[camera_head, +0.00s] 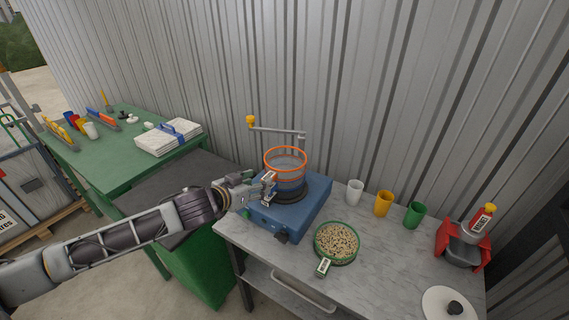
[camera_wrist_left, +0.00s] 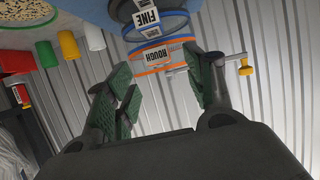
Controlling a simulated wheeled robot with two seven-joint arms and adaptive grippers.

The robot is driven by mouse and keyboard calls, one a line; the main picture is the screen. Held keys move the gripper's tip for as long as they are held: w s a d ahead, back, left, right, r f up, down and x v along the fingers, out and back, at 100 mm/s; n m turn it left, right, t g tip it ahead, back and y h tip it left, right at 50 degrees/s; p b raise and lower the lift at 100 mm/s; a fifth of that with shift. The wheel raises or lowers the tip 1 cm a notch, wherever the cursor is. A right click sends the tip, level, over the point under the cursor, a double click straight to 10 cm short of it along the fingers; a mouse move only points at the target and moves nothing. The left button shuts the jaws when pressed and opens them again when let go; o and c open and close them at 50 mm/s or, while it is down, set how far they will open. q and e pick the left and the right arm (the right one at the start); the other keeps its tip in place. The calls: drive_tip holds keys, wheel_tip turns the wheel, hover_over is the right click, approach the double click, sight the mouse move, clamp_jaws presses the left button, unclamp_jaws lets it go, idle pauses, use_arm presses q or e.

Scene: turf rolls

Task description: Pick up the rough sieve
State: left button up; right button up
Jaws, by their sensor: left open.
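The rough sieve (camera_head: 286,154) has an orange rim and sits on top of a stack on the blue shaker machine (camera_head: 320,190). In the left wrist view, which is upside down, its ROUGH label faces me on the rough sieve (camera_wrist_left: 178,50). The blue-rimmed fine sieve (camera_wrist_left: 172,24), labelled FINE, is directly beneath it. My left gripper (camera_head: 268,186) is at the left front side of the stack. In the wrist view its fingers (camera_wrist_left: 168,88) are spread apart with nothing between the tips, and the rough sieve lies ahead of them. My right gripper is not in view.
A crank arm with a yellow knob (camera_head: 251,121) rises behind the stack. A green-rimmed pan of grain (camera_head: 337,241) stands in front. White (camera_head: 354,193), yellow (camera_head: 383,204) and green (camera_head: 414,215) cups, a red holder (camera_head: 463,245) and a white lid (camera_head: 436,304) are to the right.

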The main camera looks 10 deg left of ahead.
sight(267, 177)
use_arm(q)
drive_tip(key=shift+w+d+f, duration=0.15)
drive_tip(key=shift+w+d, duration=0.05)
drive_tip(key=shift+w, duration=0.2)
drive_tip(key=shift+p+x, duration=0.55)
drive_tip(key=shift+x, duration=2)
drive_tip(key=shift+c, duration=0.4)
clamp_jaws()
drive_tip(key=shift+r, duration=0.2)
wheel_tip(267, 177, up, 10)
drive_tip(key=shift+f, duration=0.1)
